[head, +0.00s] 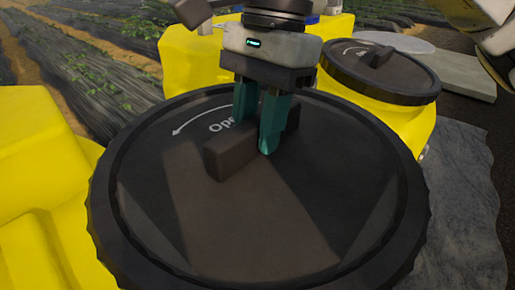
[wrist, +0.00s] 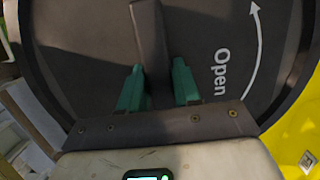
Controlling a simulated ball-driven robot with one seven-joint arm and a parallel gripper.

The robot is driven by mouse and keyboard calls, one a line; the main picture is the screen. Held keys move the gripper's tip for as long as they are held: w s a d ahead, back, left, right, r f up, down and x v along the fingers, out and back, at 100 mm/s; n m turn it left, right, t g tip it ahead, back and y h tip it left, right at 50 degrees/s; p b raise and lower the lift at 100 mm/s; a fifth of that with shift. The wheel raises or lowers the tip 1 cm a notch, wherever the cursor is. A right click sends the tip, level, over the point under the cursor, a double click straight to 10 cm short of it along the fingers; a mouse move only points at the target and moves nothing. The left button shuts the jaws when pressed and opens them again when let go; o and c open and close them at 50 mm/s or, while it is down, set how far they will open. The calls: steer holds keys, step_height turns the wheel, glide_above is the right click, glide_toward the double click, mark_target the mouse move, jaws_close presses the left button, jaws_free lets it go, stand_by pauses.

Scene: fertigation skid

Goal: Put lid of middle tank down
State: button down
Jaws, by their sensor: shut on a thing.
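A large round black lid (head: 290,215) with a ribbed rim fills the front of the head view. It carries a raised bar handle (head: 228,155) and white "Open" lettering with a curved arrow. My gripper (head: 260,130), with teal fingers, comes down from above and is shut on the handle. In the wrist view the fingers (wrist: 157,80) stand on both sides of the handle (wrist: 150,40), with the lid (wrist: 90,30) behind. The lid hides what is under it, so I cannot tell whether it rests on a tank or hangs above one.
A yellow tank (head: 395,115) with its own black lid (head: 375,68) stands behind right. More yellow tank bodies show behind (head: 190,60) and at left (head: 35,185). Grey sheeting (head: 460,180) covers the ground at right; crop rows (head: 90,60) lie behind left.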

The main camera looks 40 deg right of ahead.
steer(key=shift+w+d+f+b, duration=0.1)
steer(key=shift+w+f+b, duration=0.05)
steer(key=shift+f+b, duration=1.45)
steer(key=shift+f, duration=0.2)
steer(key=c, duration=0.8)
jaws_free()
steer(key=v, duration=1.2)
steer(key=shift+r, duration=0.1)
